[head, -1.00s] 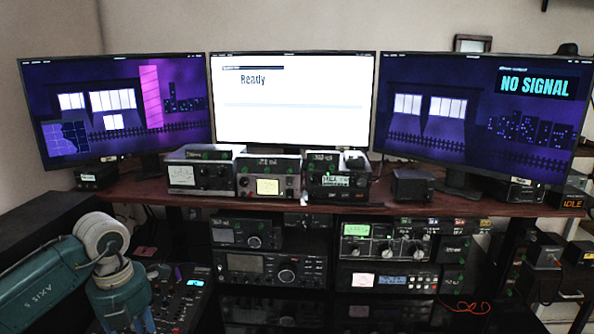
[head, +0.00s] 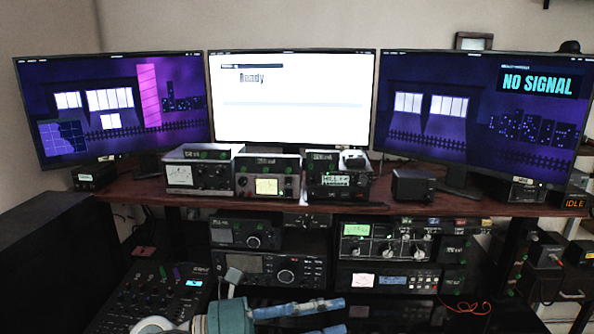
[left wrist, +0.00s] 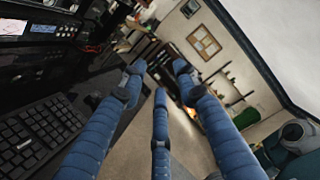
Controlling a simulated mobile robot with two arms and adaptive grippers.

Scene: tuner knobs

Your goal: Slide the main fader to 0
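A black mixer (head: 150,295) with rows of knobs, coloured caps and a small lit cyan display lies at the lower left of the head view. Its lower edge runs out of the frame. Which control on it is the main fader is too small to tell. My left gripper (head: 310,309) is at the bottom of the head view, to the right of the mixer and apart from it, with blue fingers pointing right. In the left wrist view my left gripper (left wrist: 158,75) has its fingers spread and nothing between them. My right gripper is not in view.
A keyboard (left wrist: 40,135) lies at the left of the left wrist view. A wooden shelf (head: 440,206) bears radios and three monitors, with more radio units (head: 270,268) beneath it. A red cable (head: 465,307) lies at the lower right.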

